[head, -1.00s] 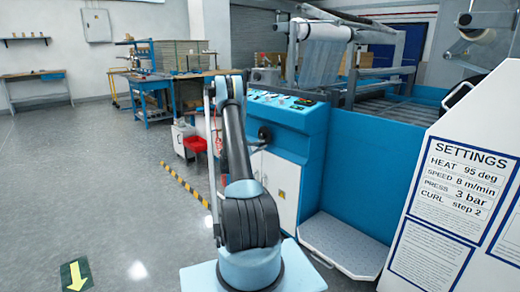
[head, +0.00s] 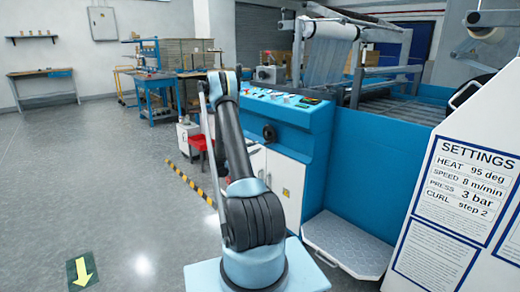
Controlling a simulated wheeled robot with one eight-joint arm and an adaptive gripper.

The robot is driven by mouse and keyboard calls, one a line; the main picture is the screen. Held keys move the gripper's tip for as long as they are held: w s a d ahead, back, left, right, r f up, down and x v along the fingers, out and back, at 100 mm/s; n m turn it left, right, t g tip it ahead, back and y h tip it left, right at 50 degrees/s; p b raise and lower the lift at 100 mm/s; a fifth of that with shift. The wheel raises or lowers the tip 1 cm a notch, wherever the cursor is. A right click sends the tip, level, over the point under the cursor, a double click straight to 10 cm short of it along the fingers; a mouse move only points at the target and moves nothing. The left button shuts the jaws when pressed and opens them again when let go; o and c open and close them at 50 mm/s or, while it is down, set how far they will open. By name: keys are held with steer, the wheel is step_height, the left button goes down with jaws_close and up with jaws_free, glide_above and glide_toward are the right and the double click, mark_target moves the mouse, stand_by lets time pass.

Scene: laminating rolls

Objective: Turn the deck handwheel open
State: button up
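A small dark round wheel or knob (head: 269,133) sits on the front of the blue control console (head: 290,118), just right of my arm. A black curved rim (head: 466,92) shows at the right, partly cut off by the white sign panel. I cannot tell for sure which of these is the deck handwheel. My arm rises from its light blue base in the middle of the head view and bends at the top, left of the console. My gripper cannot be made out; the arm's end seems hidden behind its own links. Nothing shows my arm touching either round part.
A grey step plate (head: 345,245) lies at the foot of the blue machine. The white settings panel (head: 460,215) stands close at the right. A yellow-black floor stripe (head: 190,183) and a red bin (head: 199,143) lie left of my arm. Open floor spreads at the left.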

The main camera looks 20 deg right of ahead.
steer(key=shift+v, duration=1.8)
steer(key=s+a+r+m+g+y, duration=0.1)
steer(key=s+a+r+m+y, duration=0.25)
steer(key=s+r, duration=0.65)
steer(key=s+a+r+m+g+y, duration=0.25)
steer(key=s+r+y, duration=0.35)
steer(key=s, duration=0.8)
steer(key=s+a+f+m+y, duration=0.2)
steer(key=s+a, duration=0.3)
steer(key=s, duration=0.6)
steer(key=s+a+f+m+y, duration=0.1)
steer(key=s+a+f+y, duration=0.2)
steer(key=s+a, duration=0.3)
steer(key=s+a+f+m+y, duration=0.2)
steer(key=s+a, duration=0.4)
steer(key=s, duration=0.9)
steer(key=shift+s+f+m, duration=0.25)
steer(key=shift+s+m, duration=0.05)
steer(key=shift+s, duration=0.1)
steer(key=shift+g+y, duration=0.25)
